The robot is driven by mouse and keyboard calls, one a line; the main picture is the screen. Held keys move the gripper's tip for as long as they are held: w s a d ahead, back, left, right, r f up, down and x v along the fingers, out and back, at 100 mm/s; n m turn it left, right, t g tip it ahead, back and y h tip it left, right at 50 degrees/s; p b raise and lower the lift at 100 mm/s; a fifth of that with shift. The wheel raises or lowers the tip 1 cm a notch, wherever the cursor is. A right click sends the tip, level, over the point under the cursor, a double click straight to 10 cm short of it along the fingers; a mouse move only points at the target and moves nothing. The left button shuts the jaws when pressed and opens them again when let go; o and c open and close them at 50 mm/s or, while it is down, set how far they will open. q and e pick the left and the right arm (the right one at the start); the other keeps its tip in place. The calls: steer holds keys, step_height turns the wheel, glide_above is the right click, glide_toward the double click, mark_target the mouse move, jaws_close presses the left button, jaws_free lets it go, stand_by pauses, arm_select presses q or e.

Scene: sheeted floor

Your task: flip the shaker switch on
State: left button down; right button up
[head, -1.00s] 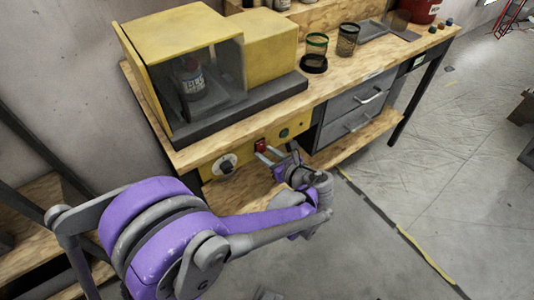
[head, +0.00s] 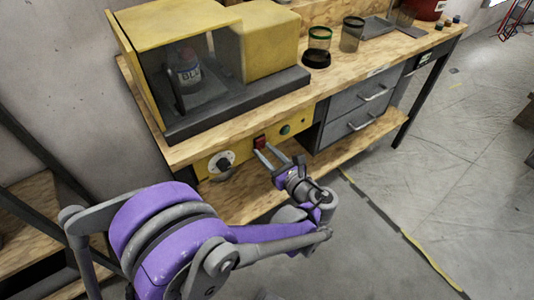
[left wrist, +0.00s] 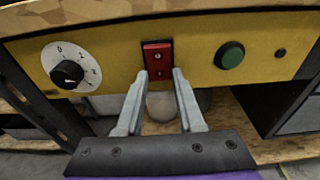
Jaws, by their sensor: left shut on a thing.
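The red switch (head: 260,142) is on the yellow front panel (head: 240,152) of the bench, between a white dial and a green button. In the left wrist view the red switch (left wrist: 158,60) shows marks on its upper and lower halves; I cannot tell which half is pressed in. My left gripper (head: 262,152) has its two fingers at the switch's lower part, one on each side, shut on it; they also show in the left wrist view (left wrist: 160,74). The yellow shaker housing (head: 165,25) stands on the bench above, with a labelled bottle (head: 187,72) inside. My right gripper is not in view.
The dial (left wrist: 70,66) is left of the switch and the green button (left wrist: 230,55) right of it. The wooden bench top (head: 345,72) overhangs the panel. Grey drawers (head: 352,112) are to the right, a lower shelf (head: 245,200) below. The floor on the right is mostly clear.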

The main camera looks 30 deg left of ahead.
arm_select(q)
steer(key=c, duration=0.5)
jaws_free()
steer(key=shift+d, duration=0.1)
steer(key=p+v, duration=0.1)
steer(key=v, duration=0.9)
steer(key=shift+s+d, duration=0.25)
